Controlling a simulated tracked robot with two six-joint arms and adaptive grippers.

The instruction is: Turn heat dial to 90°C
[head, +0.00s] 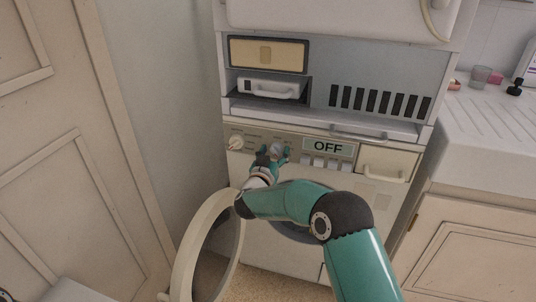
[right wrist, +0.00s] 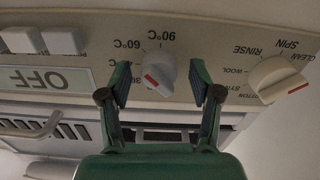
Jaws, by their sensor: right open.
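The heat dial (right wrist: 160,66) is a round white knob with a red mark, on the beige washing machine panel. The right wrist view shows it upside down. The 90°C label is above the knob in that picture, 60°C at its upper left. The red mark is on the knob's lower-left part, away from 90°C. My right gripper (right wrist: 160,78) is open, one finger on each side of the dial, with gaps visible. In the head view my right gripper (head: 272,156) is at the dial and partly covers it. My left gripper is not in view.
A program dial (right wrist: 280,78) sits beside the heat dial, near one finger. White buttons (right wrist: 38,40) and an OFF display (head: 328,147) are on the other side. The round door (head: 186,262) stands open below my arm. A drawer (head: 386,162) is at the panel's right.

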